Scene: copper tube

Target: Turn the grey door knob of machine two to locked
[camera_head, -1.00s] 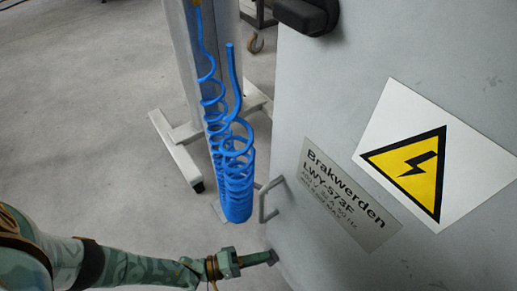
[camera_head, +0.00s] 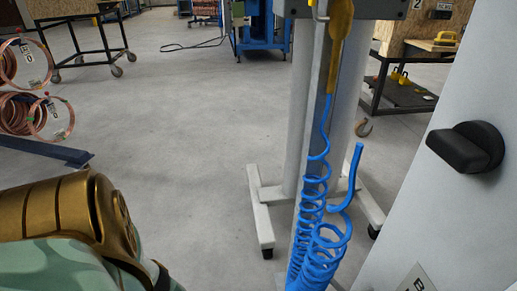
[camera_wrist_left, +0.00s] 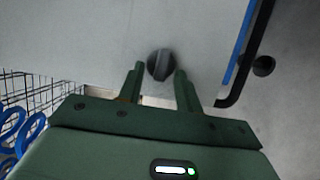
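In the left wrist view, a dark round knob (camera_wrist_left: 160,65) with a raised bar across it sits on a pale grey panel (camera_wrist_left: 85,35). My left gripper (camera_wrist_left: 158,76) is open, its two green fingers on either side of the knob's lower part in the picture. I cannot tell whether they touch it. In the head view, a black knob (camera_head: 467,147) projects from the grey cabinet (camera_head: 425,215) at the right; I cannot tell whether it is the same knob. My left arm shows at the lower left there, its gripper out of frame. My right gripper is in neither view.
A blue coiled hose (camera_head: 318,245) hangs on a wheeled grey stand (camera_head: 297,130) left of the cabinet. The grey floor (camera_head: 185,120) between is clear. A black bent bar (camera_wrist_left: 246,80) shows right of the knob in the wrist view.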

